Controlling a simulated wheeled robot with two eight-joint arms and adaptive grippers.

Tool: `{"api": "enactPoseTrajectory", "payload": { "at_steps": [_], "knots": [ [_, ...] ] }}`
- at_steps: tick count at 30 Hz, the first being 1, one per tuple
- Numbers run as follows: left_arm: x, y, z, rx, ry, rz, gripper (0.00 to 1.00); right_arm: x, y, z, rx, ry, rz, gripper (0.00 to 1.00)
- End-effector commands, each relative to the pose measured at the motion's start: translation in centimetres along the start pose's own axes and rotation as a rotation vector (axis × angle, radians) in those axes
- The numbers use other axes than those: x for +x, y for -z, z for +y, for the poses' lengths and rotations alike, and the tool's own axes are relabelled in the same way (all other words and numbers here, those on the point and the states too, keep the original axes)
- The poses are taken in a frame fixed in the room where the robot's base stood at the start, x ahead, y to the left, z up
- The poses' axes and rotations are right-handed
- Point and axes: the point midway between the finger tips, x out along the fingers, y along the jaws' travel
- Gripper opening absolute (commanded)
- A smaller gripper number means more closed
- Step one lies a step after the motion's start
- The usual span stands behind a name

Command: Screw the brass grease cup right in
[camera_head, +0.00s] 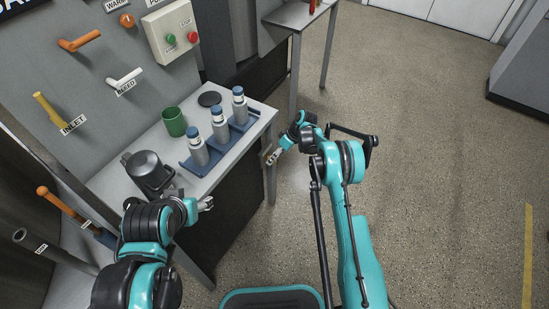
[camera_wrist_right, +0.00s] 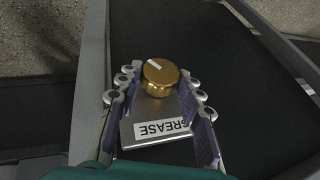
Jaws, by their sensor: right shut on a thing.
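The brass grease cup (camera_wrist_right: 160,77) shows in the right wrist view as a round golden knob with a white mark on its top, pointing up and left. It sits at the far end of a grey plate (camera_wrist_right: 155,112) with a GREASE label (camera_wrist_right: 165,130). My right gripper (camera_wrist_right: 158,82) has its fingers on both sides of the cup and is shut on it. In the head view my right gripper (camera_head: 272,157) is at the table's right edge; the cup is too small to make out there. My left gripper (camera_head: 206,204) is beside the table's front edge, too small to judge.
The table (camera_head: 245,157) bears a blue tray (camera_head: 196,168) with several grey bottles, a green cup (camera_head: 174,122), a black disc (camera_head: 209,99) and a dark machine (camera_head: 147,172). A panel with labelled handles and a button box (camera_head: 172,32) stands behind.

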Motion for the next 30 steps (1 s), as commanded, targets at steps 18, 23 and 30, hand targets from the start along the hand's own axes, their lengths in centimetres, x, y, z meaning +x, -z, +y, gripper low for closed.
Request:
{"api": "enactPoseTrajectory", "payload": {
  "at_steps": [18,23,30],
  "knots": [
    [0.0,0.0,0.0,0.000,0.000,0.000,0.58,-2.3,0.0,0.0,0.002,-0.001,0.000,0.58],
    [0.0,0.0,0.0,0.000,0.000,0.000,0.58,-5.9,0.0,0.0,0.002,-0.002,0.000,0.58],
    [0.0,0.0,0.0,0.000,0.000,0.000,0.58,-10.3,-0.1,0.0,0.001,0.000,-0.001,0.58]
  ]
}}
